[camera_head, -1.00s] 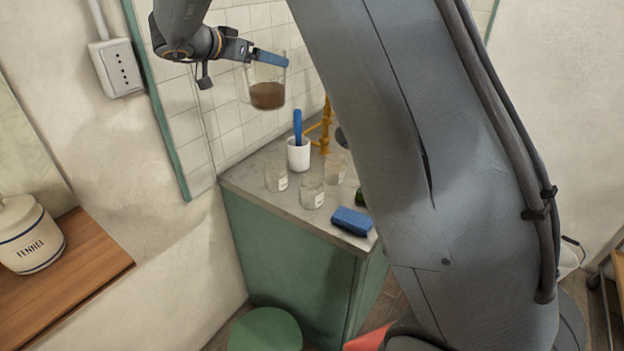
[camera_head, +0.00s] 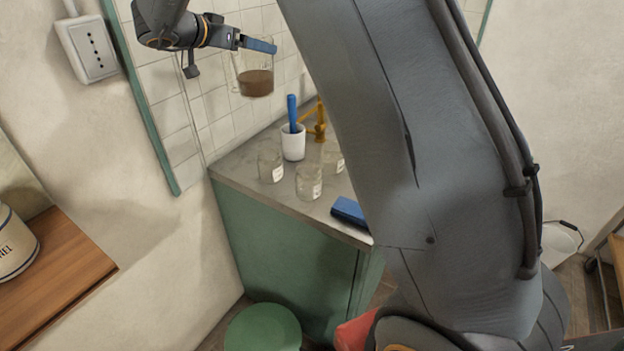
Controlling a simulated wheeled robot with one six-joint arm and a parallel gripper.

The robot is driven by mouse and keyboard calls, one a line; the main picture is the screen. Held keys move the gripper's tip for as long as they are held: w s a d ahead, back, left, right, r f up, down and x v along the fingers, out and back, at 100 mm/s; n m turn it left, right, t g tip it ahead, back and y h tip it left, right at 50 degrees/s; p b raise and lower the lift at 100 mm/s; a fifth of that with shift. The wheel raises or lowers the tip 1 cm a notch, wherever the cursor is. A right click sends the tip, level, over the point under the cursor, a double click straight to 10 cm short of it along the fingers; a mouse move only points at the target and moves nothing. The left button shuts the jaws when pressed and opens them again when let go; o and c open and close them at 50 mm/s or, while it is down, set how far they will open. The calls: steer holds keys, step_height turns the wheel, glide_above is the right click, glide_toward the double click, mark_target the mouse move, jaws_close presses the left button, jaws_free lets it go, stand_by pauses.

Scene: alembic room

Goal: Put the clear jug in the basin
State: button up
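The clear jug (camera_head: 256,80) holds a brown liquid and hangs upright in the air above the counter. My gripper (camera_head: 258,45), with blue fingers, is at the jug's upper rim or handle and appears shut on it. The exact contact is too small to make out. No basin can be made out; my arm hides the right part of the counter, where a yellow tap (camera_head: 318,122) stands.
The grey counter (camera_head: 238,168) on a green cabinet bears several labelled glass jars (camera_head: 309,182), a white cup (camera_head: 293,143) with a blue-handled tool, and a blue block (camera_head: 349,211). A green round stool or bin (camera_head: 263,328) stands in front. A wooden shelf (camera_head: 62,262) is at left.

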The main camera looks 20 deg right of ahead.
mark_target(249, 70)
steer(key=f+b, duration=0.2)
steer(key=w+f+b, duration=0.1)
steer(key=f+b, duration=0.1)
steer(key=w+f+b, duration=0.1)
steer(key=f+b, duration=0.1)
steer(key=f, duration=0.1)
step_height(249, 70, down, 18)
steer(key=p, duration=0.3)
steer(key=shift+p, duration=0.3)
steer(key=o, duration=1.9)
steer(key=shift+s+f, duration=0.1)
steer(key=shift+c, duration=0.2)
